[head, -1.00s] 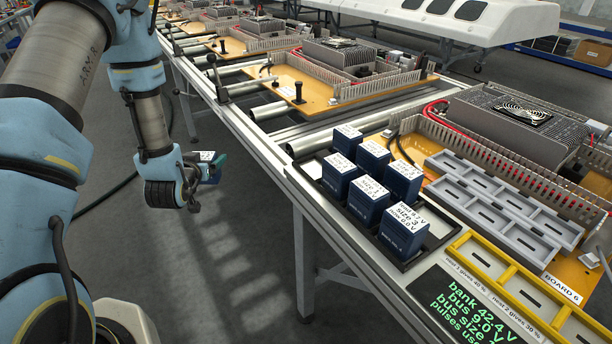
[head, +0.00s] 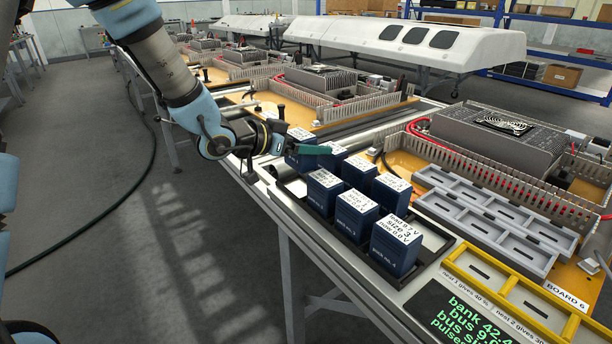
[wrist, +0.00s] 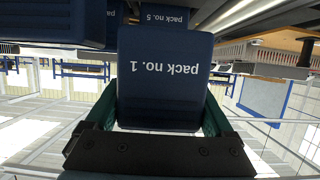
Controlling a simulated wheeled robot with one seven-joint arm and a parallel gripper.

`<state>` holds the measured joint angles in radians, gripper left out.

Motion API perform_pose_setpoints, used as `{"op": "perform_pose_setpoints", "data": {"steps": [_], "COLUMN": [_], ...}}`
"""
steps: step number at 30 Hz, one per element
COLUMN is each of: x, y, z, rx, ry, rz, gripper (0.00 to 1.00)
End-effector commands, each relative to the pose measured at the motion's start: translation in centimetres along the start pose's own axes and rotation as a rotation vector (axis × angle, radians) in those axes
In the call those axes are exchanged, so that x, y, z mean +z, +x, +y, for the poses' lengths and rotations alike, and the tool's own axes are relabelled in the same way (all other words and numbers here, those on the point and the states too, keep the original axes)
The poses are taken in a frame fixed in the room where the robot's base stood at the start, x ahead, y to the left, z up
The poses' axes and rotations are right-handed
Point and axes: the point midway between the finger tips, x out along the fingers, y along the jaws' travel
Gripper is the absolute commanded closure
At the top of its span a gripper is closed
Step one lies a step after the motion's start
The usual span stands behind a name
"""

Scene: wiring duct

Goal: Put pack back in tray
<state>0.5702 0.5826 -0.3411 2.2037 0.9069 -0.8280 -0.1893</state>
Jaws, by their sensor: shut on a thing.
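My gripper (head: 297,149) is shut on a dark blue pack with a white top label (head: 299,134), at the far left end of the black tray (head: 292,186). In the wrist view the held pack (wrist: 165,75) reads "pack no. 1", upside down in the picture, between my two green fingers (wrist: 163,108). Several similar packs stand upright in the tray, including the nearest one (head: 396,245) marked "size 3". Pack no. 5 (wrist: 165,19) shows beyond the held pack in the wrist view. I cannot tell whether the held pack touches the tray.
Grey slotted holders (head: 494,220) and a yellow-framed nest rack (head: 520,290) lie right of the tray. A dark display (head: 462,312) with green text is at the front. Wiring ducts (head: 500,165) and a finned unit stand behind. The floor left of the bench is open.

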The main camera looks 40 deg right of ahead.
Motion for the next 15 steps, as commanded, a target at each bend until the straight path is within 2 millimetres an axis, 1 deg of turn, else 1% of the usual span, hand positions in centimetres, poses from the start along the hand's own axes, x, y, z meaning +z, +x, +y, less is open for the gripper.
{"op": "perform_pose_setpoints", "data": {"steps": [1,5,12,15], "x": [0.8,1.8,4.9,5.6], "y": [0.3,0.7,1.8,2.0], "z": [0.1,0.0,0.0,0.0], "rx": [0.002,0.000,0.001,-0.002], "ry": [-0.002,0.000,-0.002,0.000], "rz": [-0.001,0.001,0.000,0.001], "gripper": [0.96,0.96,0.96,0.96]}}
